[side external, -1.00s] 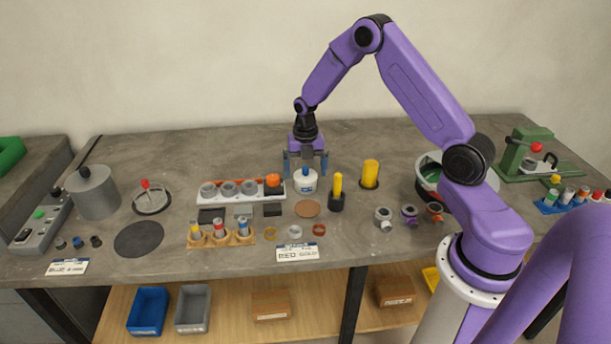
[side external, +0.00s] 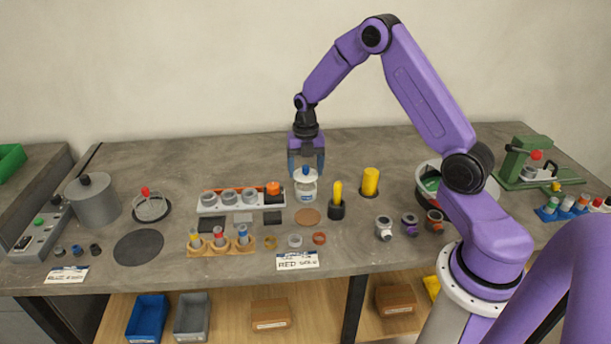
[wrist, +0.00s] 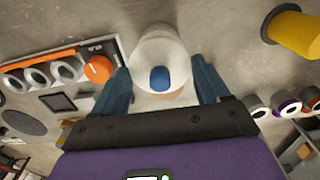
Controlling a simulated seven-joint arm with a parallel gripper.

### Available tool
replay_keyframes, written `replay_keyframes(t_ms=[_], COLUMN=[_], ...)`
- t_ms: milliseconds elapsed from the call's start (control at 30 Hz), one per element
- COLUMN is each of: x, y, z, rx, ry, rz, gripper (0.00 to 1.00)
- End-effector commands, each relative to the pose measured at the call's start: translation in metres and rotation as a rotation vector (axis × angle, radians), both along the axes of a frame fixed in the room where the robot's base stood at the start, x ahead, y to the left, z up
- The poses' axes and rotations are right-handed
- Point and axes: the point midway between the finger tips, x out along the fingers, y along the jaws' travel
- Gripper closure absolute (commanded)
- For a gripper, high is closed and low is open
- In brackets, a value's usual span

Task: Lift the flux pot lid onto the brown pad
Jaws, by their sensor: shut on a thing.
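The flux pot (side external: 308,195) is a small white pot with a label, standing on the bench behind the brown pad. Its white lid (side external: 305,178) has a blue knob on top. My gripper (side external: 306,174) points down from above, shut on the lid, one blue-grey finger on each side. The lid looks right over the pot; any gap between them is too small to tell. In the wrist view the lid (wrist: 160,50) sits between the fingers with its blue knob in front. The round brown pad (side external: 307,216) lies flat and bare just in front of the pot.
A white rack (side external: 205,206) with grey rings and an orange knob stands close left of the pot. A black holder with a yellow stick (side external: 337,205) and a yellow cylinder (side external: 370,181) stand to the right. Small rings and a label card (side external: 297,261) lie in front.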

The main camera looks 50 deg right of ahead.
Motion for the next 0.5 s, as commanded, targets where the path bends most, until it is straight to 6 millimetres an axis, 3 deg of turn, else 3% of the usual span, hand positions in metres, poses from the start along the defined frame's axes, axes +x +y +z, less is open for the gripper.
replay_keyframes(t_ms=[333, 500], x=[-0.049, -0.083], y=[0.012, 0.020], z=[0.059, 0.074], rx=[0.000, 0.000], ry=[-0.001, 0.000], rz=[0.000, 0.002], gripper=[0.54, 0.54])
